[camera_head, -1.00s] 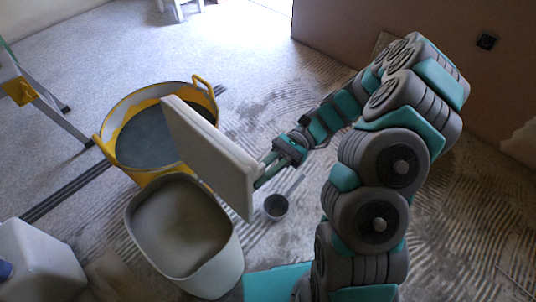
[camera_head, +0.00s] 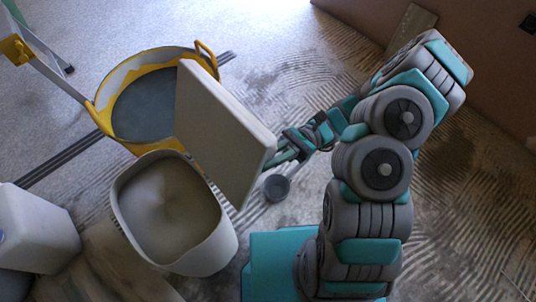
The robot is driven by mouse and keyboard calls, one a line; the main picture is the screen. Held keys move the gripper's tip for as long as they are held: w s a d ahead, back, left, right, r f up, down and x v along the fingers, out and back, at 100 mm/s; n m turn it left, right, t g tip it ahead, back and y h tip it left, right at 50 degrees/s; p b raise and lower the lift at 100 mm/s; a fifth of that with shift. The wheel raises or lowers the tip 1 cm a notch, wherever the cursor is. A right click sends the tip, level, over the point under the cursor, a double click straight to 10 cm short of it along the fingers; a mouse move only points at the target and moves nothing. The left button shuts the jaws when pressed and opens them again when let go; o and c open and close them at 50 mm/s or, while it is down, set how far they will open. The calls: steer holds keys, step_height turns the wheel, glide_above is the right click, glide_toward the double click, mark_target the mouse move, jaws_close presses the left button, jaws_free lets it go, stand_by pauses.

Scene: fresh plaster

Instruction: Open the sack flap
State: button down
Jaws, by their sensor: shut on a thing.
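No clear sack shows. A light grey tub (camera_head: 222,245) with rounded corners and an open top stands on the floor, with a beige-grey mass inside. A flat pale panel (camera_head: 222,125), like a lid or flap, stands steeply tilted above the tub's far right side. Its lower edge comes close to the tub's rim. I cannot tell whether the two are joined. My gripper (camera_head: 277,157) is at the panel's right edge, shut on it; the fingertips are partly hidden there.
A yellow-rimmed bucket (camera_head: 103,112) of grey mix stands behind the panel. A small grey cup (camera_head: 277,187) is on the floor below my gripper. A white canister (camera_head: 38,230) is at left, a ladder (camera_head: 60,75) at upper left. Ridged floor is clear at right.

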steer(key=shift+f, duration=0.2)
steer(key=c, duration=0.8)
jaws_free()
steer(key=shift+r, duration=0.1)
steer(key=shift+c, duration=0.2)
steer(key=shift+d, duration=0.1)
steer(key=v, duration=0.8)
steer(key=shift+b, duration=0.35)
